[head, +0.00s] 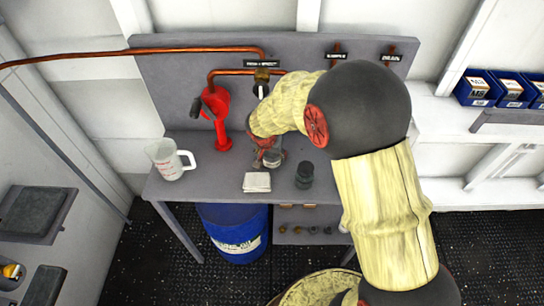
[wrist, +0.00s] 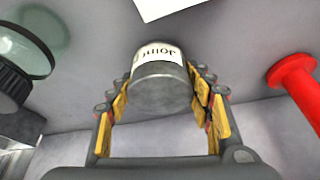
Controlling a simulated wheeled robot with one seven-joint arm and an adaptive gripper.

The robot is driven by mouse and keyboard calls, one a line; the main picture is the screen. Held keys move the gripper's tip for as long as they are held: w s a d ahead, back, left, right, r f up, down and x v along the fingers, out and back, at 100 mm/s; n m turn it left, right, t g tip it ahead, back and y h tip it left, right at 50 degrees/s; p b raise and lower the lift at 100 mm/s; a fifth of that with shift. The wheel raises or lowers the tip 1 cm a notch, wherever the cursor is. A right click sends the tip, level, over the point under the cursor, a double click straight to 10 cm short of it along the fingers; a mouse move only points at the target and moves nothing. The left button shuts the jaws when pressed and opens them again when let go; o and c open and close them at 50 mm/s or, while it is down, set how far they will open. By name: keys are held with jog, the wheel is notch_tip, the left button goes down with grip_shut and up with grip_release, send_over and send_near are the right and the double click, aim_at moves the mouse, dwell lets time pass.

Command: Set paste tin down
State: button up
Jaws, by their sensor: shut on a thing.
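The paste tin (wrist: 160,88) is a small grey metal tin with a white label, whose letters look upside down in the wrist view. My gripper (wrist: 160,98) is shut on it, with yellow-padded fingers on both sides. In the head view the tin (head: 274,159) is partly hidden by my gripper (head: 267,152). It is over the grey bench (head: 215,180), behind the white folded cloth (head: 257,182). I cannot tell whether its base touches the bench top.
A dark-lidded jar (head: 304,176) stands right of the cloth. A red hand pump (head: 215,112) stands behind left, and a white measuring jug (head: 167,160) is at the left end. A copper pipe and tap (head: 262,76) are on the back panel. Bare bench lies between jug and cloth.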

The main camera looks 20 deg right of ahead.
jog(key=shift+c, duration=1.1)
jog(key=shift+r, duration=0.1)
